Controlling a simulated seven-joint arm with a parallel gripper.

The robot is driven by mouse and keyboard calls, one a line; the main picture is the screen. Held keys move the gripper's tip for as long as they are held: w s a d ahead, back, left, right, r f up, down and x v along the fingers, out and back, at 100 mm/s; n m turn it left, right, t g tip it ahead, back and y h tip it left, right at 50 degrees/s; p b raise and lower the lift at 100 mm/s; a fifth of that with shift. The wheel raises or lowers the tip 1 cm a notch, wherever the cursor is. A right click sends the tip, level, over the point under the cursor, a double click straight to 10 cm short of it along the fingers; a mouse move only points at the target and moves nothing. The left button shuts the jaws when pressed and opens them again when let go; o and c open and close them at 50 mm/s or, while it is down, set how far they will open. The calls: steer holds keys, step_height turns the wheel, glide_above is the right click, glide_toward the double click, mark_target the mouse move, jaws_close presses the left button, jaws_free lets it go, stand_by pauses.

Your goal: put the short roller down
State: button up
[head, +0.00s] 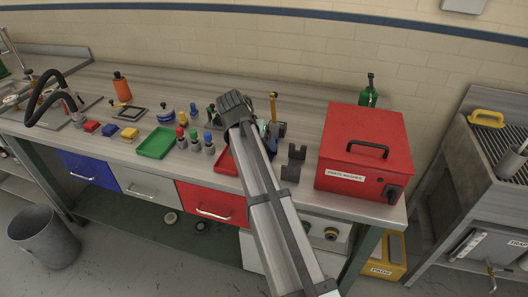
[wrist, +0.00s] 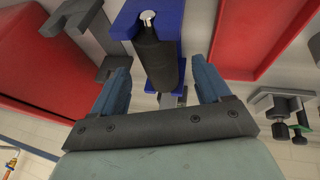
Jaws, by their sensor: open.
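The short roller (wrist: 156,48), a dark cylinder with a bright metal pin at one end, rests at a blue holder (wrist: 173,14) in the wrist view. My gripper (wrist: 160,68) is open, with one blue-grey finger on each side of the roller. A gap shows between the roller and each finger, so it does not look gripped. In the head view my own arm covers most of this spot, and the roller cannot be made out there.
A red parts washer box (head: 365,140) stands right of my arm, with dark brackets (head: 291,170) between. A red tray (head: 226,160) lies to the left, then small bottles (head: 195,140) and a green tray (head: 157,142). The bench's rear strip (head: 190,88) is mostly clear.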

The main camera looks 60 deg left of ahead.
steer(key=shift+x, duration=1.15)
steer(key=c, duration=1.3)
steer(key=shift+o, duration=0.2)
steer(key=shift+c, duration=0.5)
